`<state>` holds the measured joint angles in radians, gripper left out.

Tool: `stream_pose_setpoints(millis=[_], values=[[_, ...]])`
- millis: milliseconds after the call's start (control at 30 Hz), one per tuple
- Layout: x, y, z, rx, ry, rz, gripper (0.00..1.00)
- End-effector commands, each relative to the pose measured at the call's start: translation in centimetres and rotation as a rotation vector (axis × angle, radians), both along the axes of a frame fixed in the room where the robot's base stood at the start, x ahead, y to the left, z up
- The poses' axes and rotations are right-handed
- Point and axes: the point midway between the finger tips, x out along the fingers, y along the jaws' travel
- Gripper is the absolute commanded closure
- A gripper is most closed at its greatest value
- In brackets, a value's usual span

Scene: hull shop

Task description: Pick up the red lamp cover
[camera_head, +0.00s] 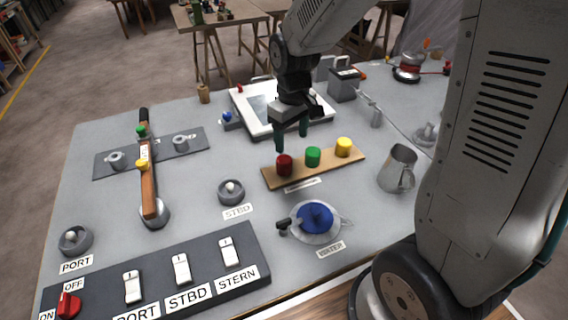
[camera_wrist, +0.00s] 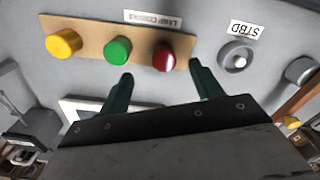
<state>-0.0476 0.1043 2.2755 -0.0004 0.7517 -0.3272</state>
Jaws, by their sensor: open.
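The red lamp cover (camera_head: 284,165) stands at the left end of a wooden board (camera_head: 325,170) on the grey table, beside a green cover (camera_head: 313,156) and a yellow cover (camera_head: 343,147). In the wrist view the red cover (camera_wrist: 166,55) shows at the board's right end, beyond the fingertips and between their directions. My gripper (camera_head: 291,142) is open and empty, above the table just behind the red cover. Both green fingers of my gripper (camera_wrist: 161,72) show in the wrist view, apart from each other and clear of the cover.
A STBD lamp socket (camera_head: 231,192) stands left of the board. A white-framed panel (camera_head: 240,100) lies behind. A switch panel (camera_head: 205,273) fills the front left.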

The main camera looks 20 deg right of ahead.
Motion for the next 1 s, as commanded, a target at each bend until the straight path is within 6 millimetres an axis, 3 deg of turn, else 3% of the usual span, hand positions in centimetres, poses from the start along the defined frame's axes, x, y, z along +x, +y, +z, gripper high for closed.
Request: stream_pose_setpoints(millis=[33,200,700,1000], values=[[0.7,0.1,-1.1,0.000,0.008,0.013,0.35],[1.7,0.4,-3.0,0.000,0.013,0.038,0.35],[1.5,0.9,-9.4,-0.001,0.015,0.039,0.35],[1.6,0.9,-10.6,0.000,0.010,0.039,0.35]])
